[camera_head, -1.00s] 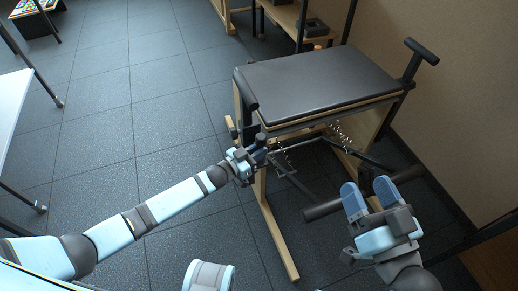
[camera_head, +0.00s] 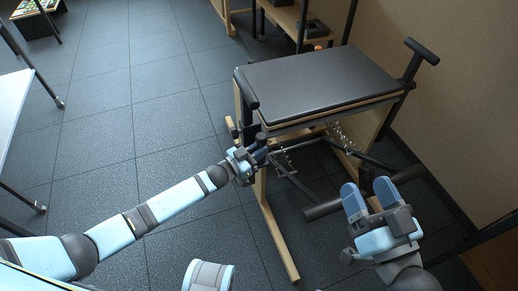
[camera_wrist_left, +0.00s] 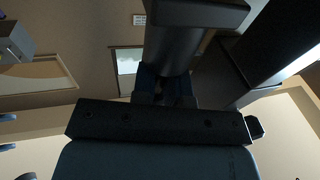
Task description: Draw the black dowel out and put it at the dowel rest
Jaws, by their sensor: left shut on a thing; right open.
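My left gripper (camera_head: 258,160) is at the near left leg of the reformer tower's padded chair, below the seat corner. It is shut on a dark, round piece, which appears to be the black dowel. In the left wrist view the dark piece (camera_wrist_left: 172,48) stands between the blue fingertips, with a wider block at its top end. Its far end is hidden. My right gripper (camera_head: 366,200) is open and empty, with blue fingers, over the right side of the pedal bar. I cannot make out the dowel rest for certain.
The black padded seat (camera_head: 315,85) stands on a wooden frame (camera_head: 277,235), with a black handle (camera_head: 421,51) at its right. Springs and rods hang under the seat. Open tiled floor (camera_head: 130,110) spreads to the left.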

